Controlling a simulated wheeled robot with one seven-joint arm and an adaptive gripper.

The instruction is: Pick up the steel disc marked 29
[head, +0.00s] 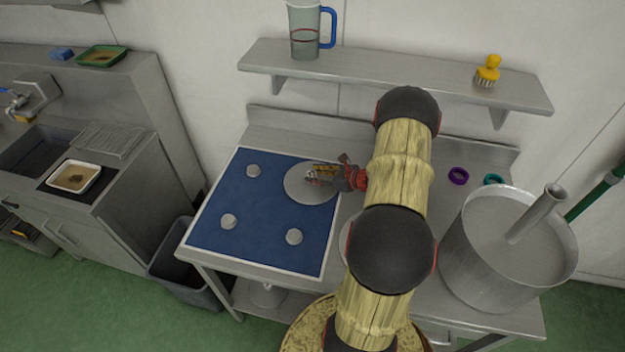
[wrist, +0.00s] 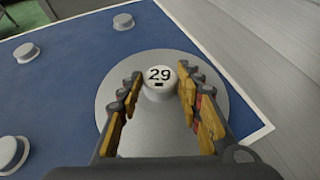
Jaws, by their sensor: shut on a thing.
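The steel disc marked 29 is a wide flat grey plate with a pale central knob that carries the black number. In the head view the disc (head: 302,193) is over the right part of the blue mat (head: 262,215); in the wrist view the disc (wrist: 158,125) fills the middle. My gripper (wrist: 160,84) is shut on its knob, one yellow-padded finger on each side. In the head view my gripper (head: 314,174) covers the knob. I cannot tell whether the disc rests on the mat or is slightly above it.
Grey round pegs (head: 253,171) stand elsewhere on the mat. A large steel pot (head: 470,240) and a purple ring (head: 458,176) are on the table to the right. A shelf (head: 400,77) with a jug (head: 304,32) and a yellow brush (head: 488,70) runs behind. My arm hides the table's middle.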

